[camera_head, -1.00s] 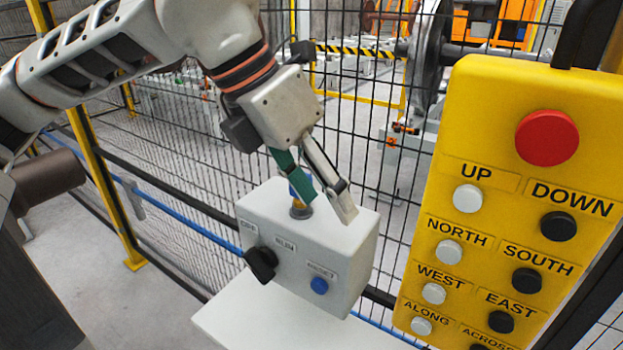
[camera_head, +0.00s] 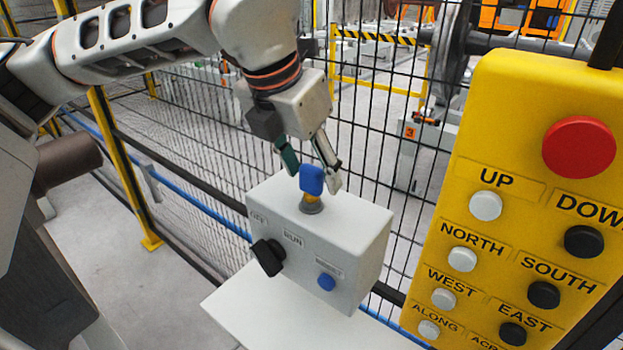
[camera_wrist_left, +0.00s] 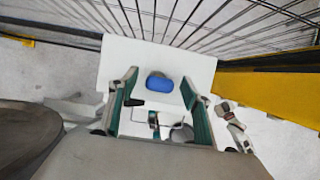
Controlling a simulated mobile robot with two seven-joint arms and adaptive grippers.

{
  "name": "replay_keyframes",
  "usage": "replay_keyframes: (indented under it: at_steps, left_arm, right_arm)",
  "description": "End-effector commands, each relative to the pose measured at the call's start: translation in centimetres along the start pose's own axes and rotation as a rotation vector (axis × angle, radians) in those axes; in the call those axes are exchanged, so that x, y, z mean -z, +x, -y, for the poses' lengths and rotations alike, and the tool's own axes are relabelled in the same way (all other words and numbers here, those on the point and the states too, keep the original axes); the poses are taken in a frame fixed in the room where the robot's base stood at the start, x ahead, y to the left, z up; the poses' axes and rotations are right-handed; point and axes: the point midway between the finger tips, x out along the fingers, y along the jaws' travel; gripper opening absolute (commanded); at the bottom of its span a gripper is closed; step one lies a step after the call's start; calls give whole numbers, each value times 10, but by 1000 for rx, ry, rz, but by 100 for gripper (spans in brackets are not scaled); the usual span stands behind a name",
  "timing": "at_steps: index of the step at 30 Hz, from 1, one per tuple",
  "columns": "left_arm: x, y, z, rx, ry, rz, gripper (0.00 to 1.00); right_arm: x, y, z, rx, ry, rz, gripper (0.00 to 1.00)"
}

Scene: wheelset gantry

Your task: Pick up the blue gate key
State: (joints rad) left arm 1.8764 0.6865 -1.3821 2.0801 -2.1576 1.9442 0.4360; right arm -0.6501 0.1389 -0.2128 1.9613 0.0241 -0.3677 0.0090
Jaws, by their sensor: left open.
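The blue gate key (camera_head: 312,179) stands upright in a round metal lock (camera_head: 311,204) on top of a pale grey control box (camera_head: 335,235). My left gripper (camera_head: 312,172) is open and empty. Its fingers point down behind the key in the head view, with one fingertip showing on each side of it. In the left wrist view the key (camera_wrist_left: 160,82) shows between the two spread fingers (camera_wrist_left: 158,88), without visible contact. My right gripper is not in view.
The box has a black selector knob (camera_head: 268,256) and a blue button (camera_head: 326,282) on its front. A white shelf (camera_head: 270,315) lies below. Mesh fencing (camera_head: 370,130) stands close behind. A yellow pendant (camera_head: 520,200) with a red button fills the right side.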

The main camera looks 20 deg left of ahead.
Motion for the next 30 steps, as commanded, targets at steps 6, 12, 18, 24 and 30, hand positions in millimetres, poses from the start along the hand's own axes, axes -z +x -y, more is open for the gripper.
replay_keyframes:
  at_steps: [6, 12, 18, 24, 30]
  left_arm:
    - [0, 6, 0, 0, 0, 0, 49]
    - [0, 6, 0, 0, 0, 0, 23]
    - [0, 6, 0, 0, 0, 1, 7]
    - [-1, 4, 0, 0, 0, 2, 7]
    - [-11, -20, 0, 0, -1, 5, 7]
  right_arm:
    - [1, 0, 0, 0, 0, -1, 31]
    - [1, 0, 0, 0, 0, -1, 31]
    - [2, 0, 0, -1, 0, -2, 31]
    - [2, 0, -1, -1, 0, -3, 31]
    - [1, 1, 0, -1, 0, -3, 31]
